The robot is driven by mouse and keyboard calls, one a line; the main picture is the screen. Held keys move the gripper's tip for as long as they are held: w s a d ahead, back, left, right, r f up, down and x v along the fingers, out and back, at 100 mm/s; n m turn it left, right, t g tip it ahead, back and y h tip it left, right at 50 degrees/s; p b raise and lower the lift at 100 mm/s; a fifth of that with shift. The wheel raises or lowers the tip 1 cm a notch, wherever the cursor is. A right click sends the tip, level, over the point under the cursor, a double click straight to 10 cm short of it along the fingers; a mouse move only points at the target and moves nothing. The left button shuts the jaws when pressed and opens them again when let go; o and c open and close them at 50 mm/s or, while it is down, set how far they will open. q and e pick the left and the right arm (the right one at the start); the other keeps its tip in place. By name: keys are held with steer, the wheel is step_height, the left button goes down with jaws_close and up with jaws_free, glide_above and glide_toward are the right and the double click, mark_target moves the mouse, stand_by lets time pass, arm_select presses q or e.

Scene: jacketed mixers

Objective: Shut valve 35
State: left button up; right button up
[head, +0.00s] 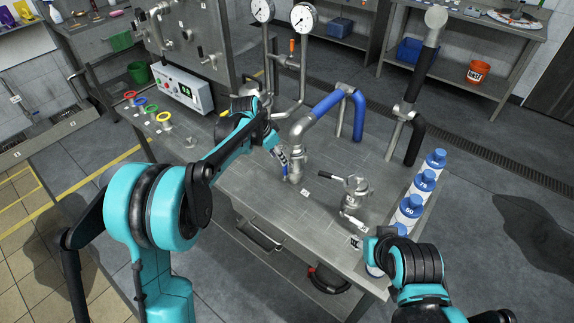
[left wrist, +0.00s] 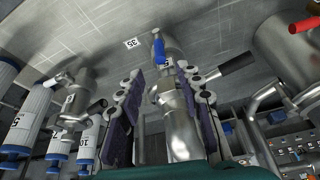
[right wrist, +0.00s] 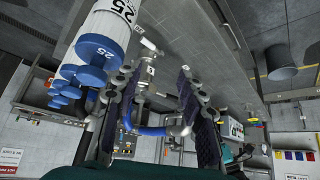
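The valve with the blue lever (left wrist: 159,48) is the one by a tabletop tag reading 35 (left wrist: 132,43) in the left wrist view. Its steel body (left wrist: 180,130) shows between my left fingers. In the head view the valve (head: 296,165) stands at the near end of the blue-sleeved pipe, and the tag (head: 305,191) lies beside it. My left gripper (left wrist: 165,105) is open, with one finger on each side of the valve body in the picture; contact cannot be told. My right gripper (right wrist: 155,100) is open and empty by the table's right front corner.
Several blue-capped bottles (head: 424,182) line the table's right edge. Gauges (head: 303,17), a control box (head: 182,88) and pipework stand behind. The table's front middle (head: 275,215) is clear.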

mark_target(285, 173)
arm_select(q)
steer(key=b+x, duration=0.2)
steer(key=x, duration=0.6)
steer(key=shift+w+f, duration=0.1)
steer(key=shift+w, duration=0.05)
jaws_close()
